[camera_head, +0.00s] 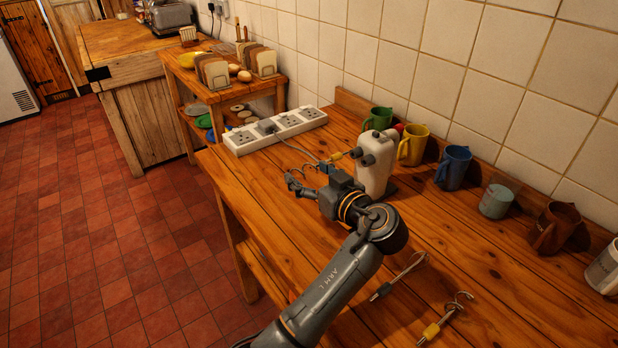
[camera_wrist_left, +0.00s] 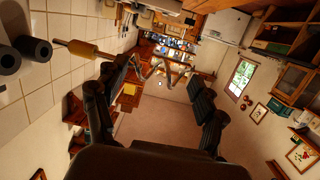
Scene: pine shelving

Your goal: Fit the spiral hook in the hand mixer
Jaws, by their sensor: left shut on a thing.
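The white hand mixer (camera_head: 376,172) stands upright on the table, its two dark sockets facing left; they show in the wrist view (camera_wrist_left: 34,48) at upper left. My left gripper (camera_head: 305,187) is to the left of the mixer, shut on the spiral hook. The hook's yellow collar (camera_head: 337,156) and short stem point at the sockets, with a small gap seen in the wrist view, where the collar (camera_wrist_left: 84,49) also shows. The hook's bent metal (camera_wrist_left: 165,69) runs between my fingers (camera_wrist_left: 160,100). The exact contact is hard to see. My right gripper is not in view.
Two tools lie at the front: one with a grey collar (camera_head: 381,291), one with a yellow collar (camera_head: 431,331). Several mugs, including a yellow mug (camera_head: 413,145) and a blue mug (camera_head: 453,168), line the wall. A power strip (camera_head: 276,131) with a plugged cord lies behind.

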